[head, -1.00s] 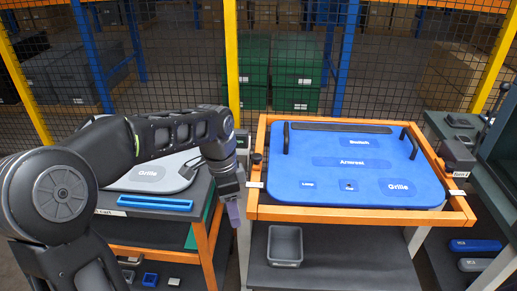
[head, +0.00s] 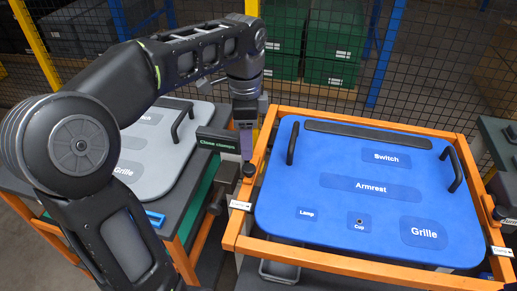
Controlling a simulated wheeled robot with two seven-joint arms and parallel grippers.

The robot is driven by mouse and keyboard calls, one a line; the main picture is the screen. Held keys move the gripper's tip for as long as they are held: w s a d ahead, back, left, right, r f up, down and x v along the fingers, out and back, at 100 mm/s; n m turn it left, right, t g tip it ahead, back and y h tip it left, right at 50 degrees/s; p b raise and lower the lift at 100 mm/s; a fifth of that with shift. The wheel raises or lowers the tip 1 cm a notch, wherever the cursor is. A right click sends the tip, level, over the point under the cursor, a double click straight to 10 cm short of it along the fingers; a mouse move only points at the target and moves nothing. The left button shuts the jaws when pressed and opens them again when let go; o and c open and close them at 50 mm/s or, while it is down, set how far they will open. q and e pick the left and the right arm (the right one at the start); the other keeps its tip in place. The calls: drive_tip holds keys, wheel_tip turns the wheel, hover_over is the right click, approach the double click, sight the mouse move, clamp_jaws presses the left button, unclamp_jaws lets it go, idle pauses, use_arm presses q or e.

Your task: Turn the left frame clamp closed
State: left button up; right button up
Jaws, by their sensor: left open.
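The left frame clamp (head: 249,171) shows as a dark knob on the left rail of the orange frame (head: 232,241), just behind a small white label. The blue door panel (head: 330,215) lies inside the frame. My left gripper (head: 246,150) points down from above, its purple-grey fingers just over the clamp knob. It is open with nothing seen between the fingers. I cannot tell whether it touches the knob. A dark sign reading "Close clamps" (head: 207,140) stands just left of the fingers. The right frame clamp (head: 499,213) is at the right rail. My right gripper is out of view.
A grey panel (head: 150,165) lies on a dark cart at left, partly behind my left arm. Black handles (head: 293,143) rise from the blue panel. A mesh fence with posts and green crates (head: 335,45) stand behind. A grey bin (head: 278,272) sits below the frame.

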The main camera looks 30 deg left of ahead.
sight(247, 167)
use_arm(q)
drive_tip(key=shift+s, duration=0.2)
drive_tip(key=shift+f, duration=3.9)
clamp_jaws()
